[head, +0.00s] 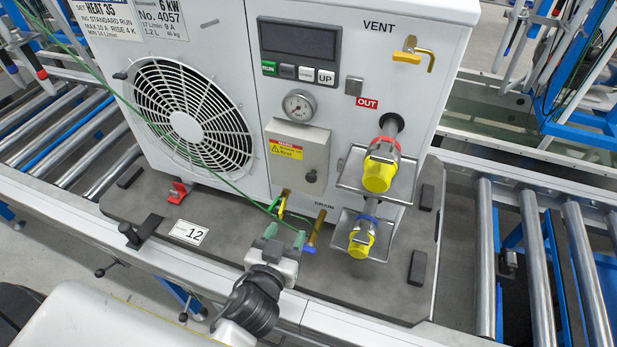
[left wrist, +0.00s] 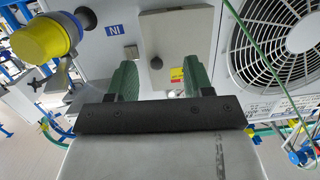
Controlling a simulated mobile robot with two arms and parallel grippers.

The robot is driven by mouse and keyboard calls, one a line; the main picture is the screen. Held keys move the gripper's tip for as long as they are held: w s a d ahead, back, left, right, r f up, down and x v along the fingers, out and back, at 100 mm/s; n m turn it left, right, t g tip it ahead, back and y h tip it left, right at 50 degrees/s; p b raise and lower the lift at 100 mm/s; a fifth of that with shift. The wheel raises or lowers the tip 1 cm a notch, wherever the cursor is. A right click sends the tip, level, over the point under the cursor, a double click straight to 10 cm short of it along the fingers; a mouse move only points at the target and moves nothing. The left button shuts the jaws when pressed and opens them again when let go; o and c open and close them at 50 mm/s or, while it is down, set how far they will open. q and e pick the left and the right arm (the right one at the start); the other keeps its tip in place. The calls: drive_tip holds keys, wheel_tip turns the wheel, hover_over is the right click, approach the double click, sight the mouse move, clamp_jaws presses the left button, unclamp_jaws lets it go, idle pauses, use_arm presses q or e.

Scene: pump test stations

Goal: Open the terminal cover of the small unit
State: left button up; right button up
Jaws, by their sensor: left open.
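The small unit (head: 230,110) is a white cabinet with a fan grille, display and gauge. Its terminal cover (head: 297,160) is a beige box with a yellow and red warning label and a dark round knob (head: 311,176). The cover looks closed. My left gripper (head: 286,233) is open and empty, below and in front of the cover. In the left wrist view, which looks upside down, the green fingers of my left gripper (left wrist: 160,78) point toward the cover (left wrist: 176,42), with the knob (left wrist: 156,62) showing between them. My right gripper is not in view.
Two yellow-capped pipe ports (head: 380,174) (head: 361,240) stick out right of the cover. A brass drain fitting (head: 316,228) with a blue end is close beside my left gripper. A green cable (head: 190,155) crosses the fan. Roller conveyors (head: 545,250) flank the dark base plate (head: 340,285).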

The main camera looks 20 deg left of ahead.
use_arm(q)
drive_tip(key=t, duration=0.2)
approach(310, 179)
drive_tip(key=shift+h, duration=0.4)
drive_tip(key=w+p, duration=0.3)
drive_tip(key=w, duration=0.4)
drive_tip(key=shift+w+a+r, duration=0.1)
drive_tip(key=shift+w+r, duration=0.05)
drive_tip(key=shift+w, duration=0.8)
clamp_jaws()
